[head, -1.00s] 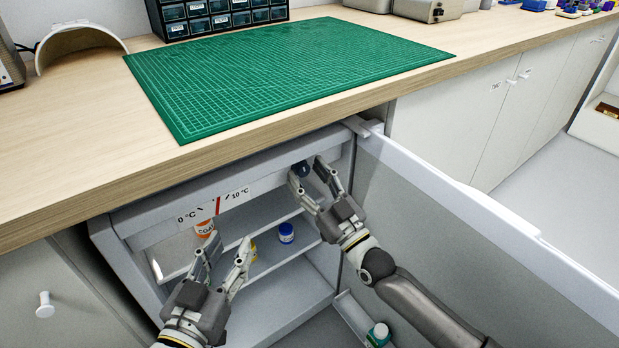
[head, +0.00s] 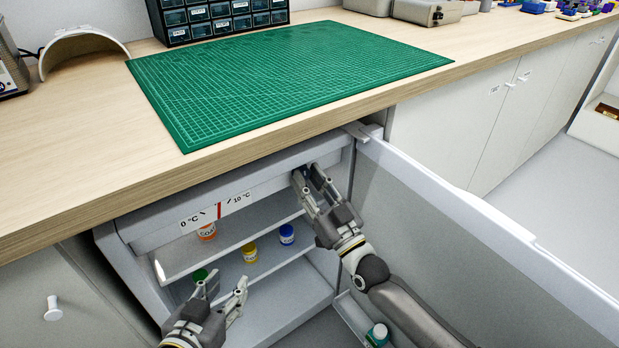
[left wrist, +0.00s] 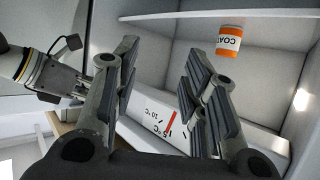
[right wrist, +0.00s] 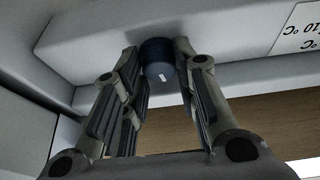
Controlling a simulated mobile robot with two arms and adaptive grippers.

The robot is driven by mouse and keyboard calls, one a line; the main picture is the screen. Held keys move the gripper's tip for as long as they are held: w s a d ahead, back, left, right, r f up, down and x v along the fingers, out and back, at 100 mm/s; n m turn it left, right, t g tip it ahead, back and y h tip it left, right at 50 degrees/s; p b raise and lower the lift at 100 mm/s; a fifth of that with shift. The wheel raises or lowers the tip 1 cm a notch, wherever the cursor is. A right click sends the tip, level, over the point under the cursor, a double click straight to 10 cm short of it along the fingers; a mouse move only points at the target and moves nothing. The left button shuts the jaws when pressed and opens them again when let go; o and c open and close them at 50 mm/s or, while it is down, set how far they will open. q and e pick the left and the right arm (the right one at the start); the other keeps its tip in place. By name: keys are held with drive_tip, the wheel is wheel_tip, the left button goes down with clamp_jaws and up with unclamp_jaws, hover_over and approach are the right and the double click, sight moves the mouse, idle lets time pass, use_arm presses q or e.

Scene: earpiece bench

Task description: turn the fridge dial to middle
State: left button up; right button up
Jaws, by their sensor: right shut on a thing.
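The dark blue fridge dial (right wrist: 158,62) sits on the panel at the top of the open fridge; a white mark shows on its face. My right gripper (head: 307,172) has its fingers on either side of the dial and is shut on it, hiding most of it in the head view. The temperature label (head: 215,211), with 0 °C and 10 °C ends and a red line near its middle, is left of the dial. My left gripper (head: 222,286) is open and empty in front of the fridge's lower shelf; it also shows in the left wrist view (left wrist: 160,65).
An orange jar (head: 206,231), a yellow jar (head: 249,252) and a blue jar (head: 287,234) stand inside. The bench with its green mat (head: 280,75) overhangs the fridge.

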drive_tip(key=m+h+p, duration=0.1)
drive_tip(key=m, duration=0.1)
drive_tip(key=shift+m+t, duration=0.3)
drive_tip(key=shift+t, duration=0.1)
use_arm(q)
drive_tip(key=s+a+f+g+y, duration=0.1)
drive_tip(key=s+a+f+g, duration=0.1)
drive_tip(key=s+f+g, duration=0.3)
drive_tip(key=shift+s+a+f+y, duration=0.25)
drive_tip(key=shift+s+f+y, duration=0.05)
drive_tip(key=shift+s+f, duration=0.25)
use_arm(e)
drive_tip(key=o, duration=1)
use_arm(q)
drive_tip(key=shift+r, duration=0.1)
use_arm(e)
drive_tip(key=v, duration=1.2)
drive_tip(key=shift+s+r, duration=0.1)
drive_tip(key=shift+r, duration=0.05)
drive_tip(key=shift+a, duration=0.1)
